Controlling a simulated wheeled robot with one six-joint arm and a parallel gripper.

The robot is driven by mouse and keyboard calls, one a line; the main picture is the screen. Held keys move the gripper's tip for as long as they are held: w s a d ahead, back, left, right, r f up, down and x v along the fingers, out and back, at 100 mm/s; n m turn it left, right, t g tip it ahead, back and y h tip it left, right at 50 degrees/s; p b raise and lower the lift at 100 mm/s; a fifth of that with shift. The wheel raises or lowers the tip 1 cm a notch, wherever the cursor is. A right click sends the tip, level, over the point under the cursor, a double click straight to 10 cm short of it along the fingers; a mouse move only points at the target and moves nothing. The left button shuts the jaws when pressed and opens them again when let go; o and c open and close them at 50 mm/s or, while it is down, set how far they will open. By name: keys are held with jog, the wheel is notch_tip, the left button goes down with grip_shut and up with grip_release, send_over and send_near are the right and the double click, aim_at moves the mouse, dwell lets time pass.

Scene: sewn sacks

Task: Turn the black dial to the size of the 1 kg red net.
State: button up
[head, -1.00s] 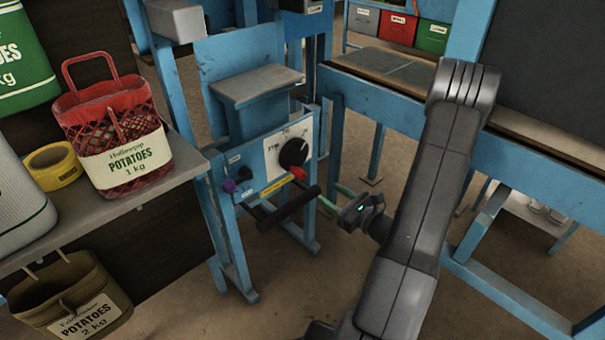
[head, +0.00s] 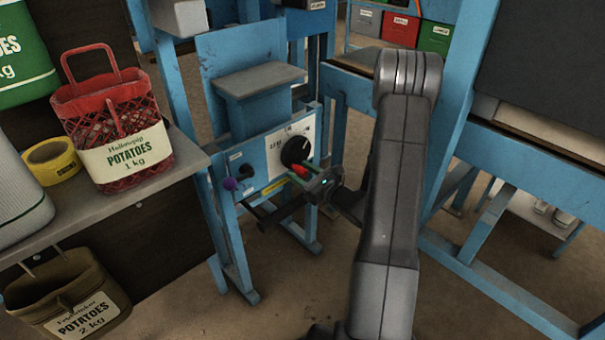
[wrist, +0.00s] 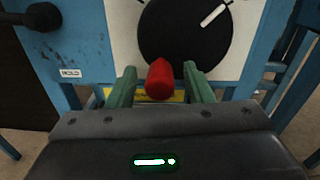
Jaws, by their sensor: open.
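The black dial (head: 295,151) is on the white panel of the blue machine. In the wrist view the dial (wrist: 185,38) shows a white pointer mark aimed to the upper right. A red knob (wrist: 160,80) is in front of the dial's lower edge. My gripper (wrist: 162,75) is open, with a green finger on each side of the red knob; I cannot tell whether they touch it. In the head view my gripper (head: 298,174) is just below the dial. The 1 kg red net (head: 116,130) stands on the shelf at left, labelled "Potatoes 1 kg".
A 2 kg brown sack (head: 68,295) hangs below the shelf. A blue frame stands at right.

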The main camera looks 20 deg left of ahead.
jog(key=c, duration=1)
jog(key=shift+s+r+m+p, duration=0.15)
jog(key=shift+m+p, duration=0.1)
jog(key=shift+m, duration=0.35)
jog(key=shift+s+r+m+p, duration=0.15)
jog(key=shift+m+p, duration=0.1)
jog(key=shift+m, duration=0.35)
jog(key=o, duration=1)
jog(key=p+v, duration=0.1)
jog(key=v, duration=1.2)
jog(key=shift+d+p, duration=0.35)
jog(key=shift+p, duration=0.05)
jog(key=shift+s, duration=0.1)
